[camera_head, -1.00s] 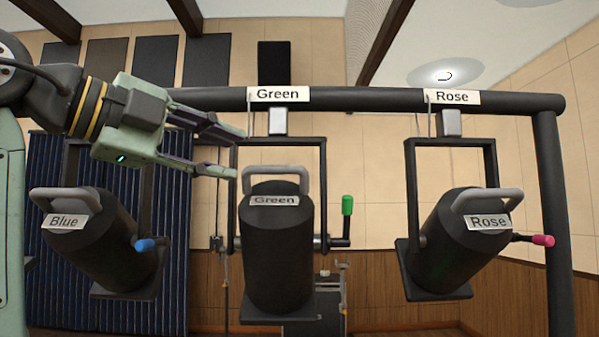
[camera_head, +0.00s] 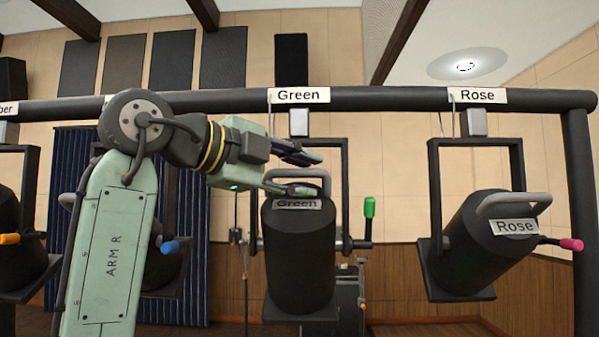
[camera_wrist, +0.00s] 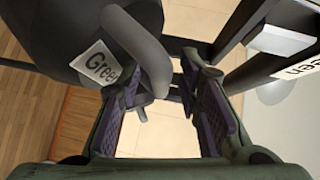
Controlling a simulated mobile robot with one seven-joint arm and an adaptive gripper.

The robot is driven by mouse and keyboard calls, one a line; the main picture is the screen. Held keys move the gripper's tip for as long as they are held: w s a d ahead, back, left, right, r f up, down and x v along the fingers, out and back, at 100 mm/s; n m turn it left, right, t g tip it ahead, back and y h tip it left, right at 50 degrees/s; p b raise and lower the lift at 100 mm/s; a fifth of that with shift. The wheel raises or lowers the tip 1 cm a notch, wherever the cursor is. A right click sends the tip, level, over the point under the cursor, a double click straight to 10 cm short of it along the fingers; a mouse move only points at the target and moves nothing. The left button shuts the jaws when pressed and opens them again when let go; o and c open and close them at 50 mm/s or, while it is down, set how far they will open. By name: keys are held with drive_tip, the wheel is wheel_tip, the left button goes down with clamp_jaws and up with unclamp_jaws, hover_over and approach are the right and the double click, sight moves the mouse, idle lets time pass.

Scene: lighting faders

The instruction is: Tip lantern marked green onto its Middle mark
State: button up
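The lantern marked green (camera_head: 299,258) is a black cylinder with a grey handle (camera_head: 325,186) and a "Green" label, hanging in a black yoke. It looks nearly upright, slightly tilted. My gripper (camera_head: 317,174) is open beside the top of this lantern, with its fingers reaching right across the handle. I cannot tell whether the finger touches the handle. A green knob (camera_head: 370,207) sits at the yoke's right. No Middle mark is readable.
A black rail (camera_head: 400,99) runs across above. The Rose lantern (camera_head: 492,250) hangs tilted at the right with a pink knob (camera_head: 571,244). The Blue lantern (camera_head: 160,268) is partly hidden behind my arm. There is open space between Green and Rose.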

drive_tip(key=shift+c, duration=0.4)
clamp_jaws()
drive_tip(key=shift+s, duration=0.1)
idle(0.3)
